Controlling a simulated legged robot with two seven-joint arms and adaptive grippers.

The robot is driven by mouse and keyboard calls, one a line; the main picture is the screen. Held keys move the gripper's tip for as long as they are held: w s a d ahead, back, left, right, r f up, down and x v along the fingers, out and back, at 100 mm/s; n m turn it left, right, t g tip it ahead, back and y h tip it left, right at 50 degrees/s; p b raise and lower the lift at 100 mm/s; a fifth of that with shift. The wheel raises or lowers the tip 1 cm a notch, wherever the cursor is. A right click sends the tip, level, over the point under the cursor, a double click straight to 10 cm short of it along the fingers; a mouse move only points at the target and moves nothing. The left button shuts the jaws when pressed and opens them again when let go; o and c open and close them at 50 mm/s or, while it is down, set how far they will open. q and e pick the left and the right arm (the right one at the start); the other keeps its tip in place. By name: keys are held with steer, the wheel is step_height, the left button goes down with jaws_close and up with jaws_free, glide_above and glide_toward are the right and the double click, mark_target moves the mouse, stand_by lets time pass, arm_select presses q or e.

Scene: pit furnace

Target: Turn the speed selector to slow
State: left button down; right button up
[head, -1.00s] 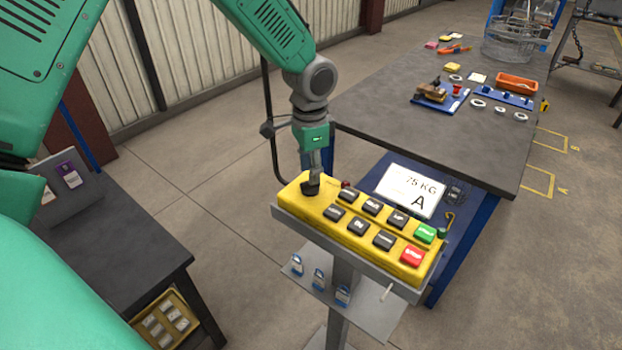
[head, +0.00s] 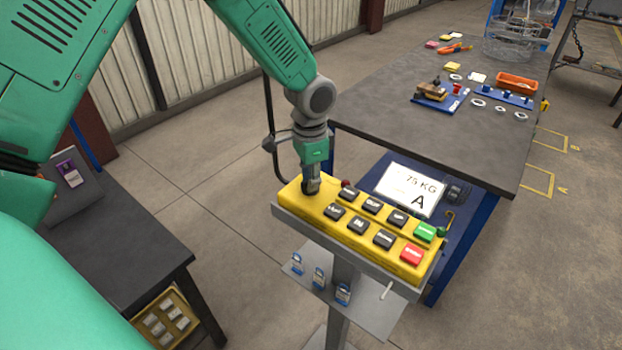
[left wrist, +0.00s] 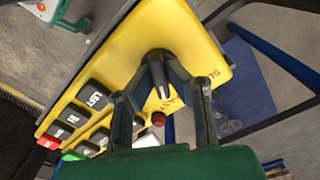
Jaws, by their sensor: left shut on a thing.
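The yellow control box (head: 300,203) stands on a grey post, with its buttons toward the right and its selector end at the left. My left gripper (head: 311,188) points down at that left end and covers the selector in the head view. In the left wrist view, the black speed selector (left wrist: 158,74) sits on the yellow face between the fingers of my left gripper (left wrist: 160,82), which is shut on it. Letters beginning "SL" (left wrist: 209,81) are partly visible beside the right finger. My right gripper is not in view.
Black buttons, a green button (head: 425,232) and a red button (head: 411,256) lie right of the selector. A small red lamp (left wrist: 158,119) is close to the fingers. Padlocks hang on the plate below. A dark table (head: 430,140) stands behind; another (head: 110,245) is at left.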

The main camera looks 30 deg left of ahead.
arm_select(q)
steer(key=shift+n, duration=0.3)
steer(key=shift+r+n+p, duration=0.15)
steer(key=shift+n+p, duration=0.6)
steer(key=shift+n, duration=0.15)
steer(key=n+p, duration=0.1)
steer(key=n, duration=0.1)
steer(key=shift+w+n, duration=0.1)
steer(key=shift+n, duration=0.2)
steer(key=n+p, duration=0.2)
steer(key=n, duration=0.2)
steer(key=shift+w+n+p, duration=0.1)
steer(key=shift+n+p, duration=0.3)
steer(key=shift+n, duration=1)
steer(key=c, duration=1.6)
jaws_free()
